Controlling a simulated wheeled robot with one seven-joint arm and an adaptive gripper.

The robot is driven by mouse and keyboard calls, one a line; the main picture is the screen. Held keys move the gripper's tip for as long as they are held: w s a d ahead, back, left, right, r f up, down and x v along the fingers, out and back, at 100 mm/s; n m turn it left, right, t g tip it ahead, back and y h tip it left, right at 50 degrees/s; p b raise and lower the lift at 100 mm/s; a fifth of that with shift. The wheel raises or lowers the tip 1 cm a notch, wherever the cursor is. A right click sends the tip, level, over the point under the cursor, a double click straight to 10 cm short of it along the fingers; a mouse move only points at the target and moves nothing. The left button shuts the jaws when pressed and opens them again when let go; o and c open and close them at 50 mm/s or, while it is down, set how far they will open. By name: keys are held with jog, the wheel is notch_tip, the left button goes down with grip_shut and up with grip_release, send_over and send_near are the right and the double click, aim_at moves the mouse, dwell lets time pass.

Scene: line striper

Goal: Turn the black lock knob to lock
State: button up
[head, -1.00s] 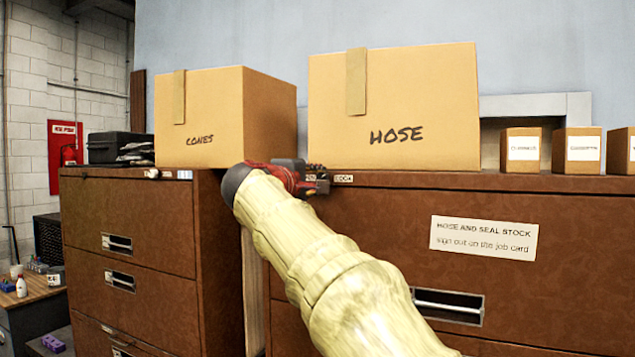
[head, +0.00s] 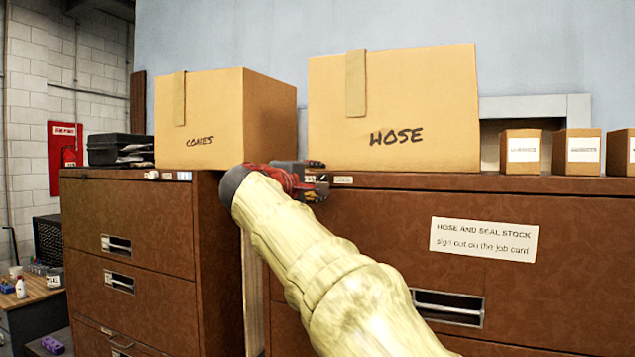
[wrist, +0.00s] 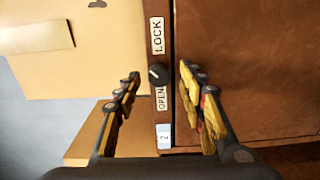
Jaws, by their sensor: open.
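The black lock knob (wrist: 158,74) sits on the cabinet's brown top strip in the wrist view, between a white LOCK label (wrist: 157,36) and a white OPEN label (wrist: 161,98). A short pale mark shows on the knob; its exact direction is hard to read. My gripper (wrist: 161,71) is open, with one finger on each side of the knob and visible gaps to it. In the head view my gripper (head: 316,181) is at the top left corner of the right cabinet (head: 560,235) and hides the knob. The LOCK label (head: 343,180) shows just right of it there.
The HOSE box (head: 400,110) stands on the cabinet right behind my gripper. The CONES box (head: 205,115) stands on the left cabinet (head: 130,220). Small labelled boxes (head: 522,152) line the right. A blue-white "2" tag (wrist: 164,136) is below OPEN in the wrist view.

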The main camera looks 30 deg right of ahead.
jog(key=v, duration=1.1)
jog(key=shift+s+a, duration=0.25)
